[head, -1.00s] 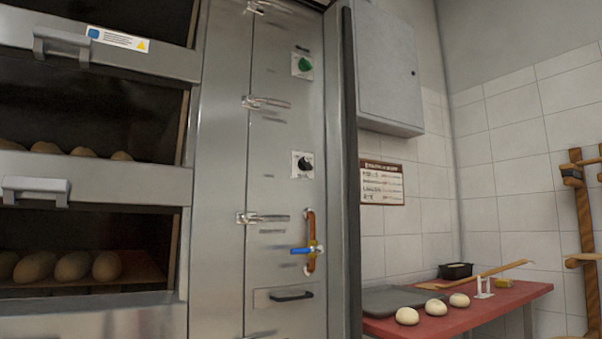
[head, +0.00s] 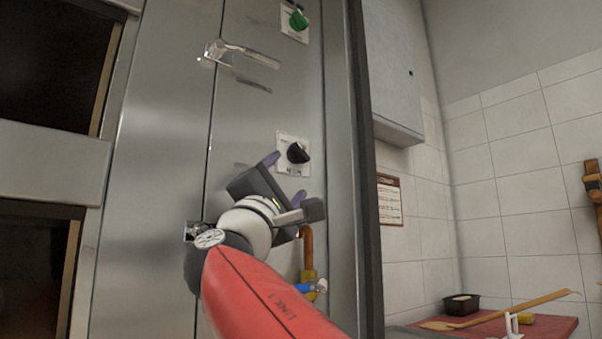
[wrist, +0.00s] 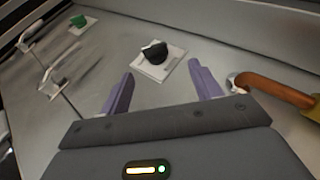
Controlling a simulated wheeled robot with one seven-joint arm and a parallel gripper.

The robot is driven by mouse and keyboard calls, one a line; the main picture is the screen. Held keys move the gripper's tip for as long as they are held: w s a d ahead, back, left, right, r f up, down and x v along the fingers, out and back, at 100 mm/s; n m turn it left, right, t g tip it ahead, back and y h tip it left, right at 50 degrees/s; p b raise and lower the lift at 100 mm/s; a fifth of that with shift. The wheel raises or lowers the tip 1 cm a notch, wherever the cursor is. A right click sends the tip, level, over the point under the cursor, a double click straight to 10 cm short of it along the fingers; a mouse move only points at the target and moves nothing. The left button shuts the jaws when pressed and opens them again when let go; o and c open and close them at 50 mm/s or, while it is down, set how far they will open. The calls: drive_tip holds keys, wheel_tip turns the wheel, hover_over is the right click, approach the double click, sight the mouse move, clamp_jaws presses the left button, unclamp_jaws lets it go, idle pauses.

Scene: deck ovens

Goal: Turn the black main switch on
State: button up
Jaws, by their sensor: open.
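The black main switch (head: 298,152) is a rotary knob on a white plate on the steel oven panel. It also shows in the wrist view (wrist: 154,52), ahead of and between my fingers. My gripper (head: 285,178) is open, with two purple fingers, just below and in front of the switch. In the wrist view my gripper (wrist: 162,85) has its fingertips apart on either side of the switch's line, short of the knob and not touching it. The lettering on the plate is too small to read.
A green knob (head: 298,20) sits higher on the panel. A chrome latch handle (head: 240,52) juts out at upper left. A copper pipe (head: 307,250) with a blue-handled valve (head: 308,288) is below right. A red table (head: 540,328) stands at right.

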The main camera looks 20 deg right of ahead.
sight(299, 152)
drive_tip(key=p+x, duration=0.1)
drive_tip(key=x, duration=0.1)
drive_tip(key=p+x, duration=0.1)
drive_tip(key=x, duration=0.1)
drive_tip(key=p+x, duration=0.1)
drive_tip(key=x, duration=0.2)
drive_tip(key=shift+s+a+r, duration=0.15)
drive_tip(key=shift+a+r, duration=0.15)
drive_tip(key=shift+r, duration=0.1)
drive_tip(key=shift+w+d+r+p, duration=0.3)
drive_tip(key=shift+w+d+p, duration=0.05)
drive_tip(key=shift+w+p, duration=0.1)
drive_tip(key=c, duration=1)
drive_tip(key=shift+r+m+p, duration=0.3)
drive_tip(key=shift+p, duration=0.15)
drive_tip(key=shift+a+r+m+g+p, duration=0.15)
drive_tip(key=shift+m+g+p, duration=0.15)
drive_tip(key=shift+g+p, duration=0.3)
drive_tip(key=shift+s+a+m+g, duration=0.1)
drive_tip(key=shift+s+m+g, duration=0.05)
drive_tip(key=shift+m+g, duration=1.2)
drive_tip(key=shift+g, duration=0.25)
drive_tip(key=shift+n, duration=0.25)
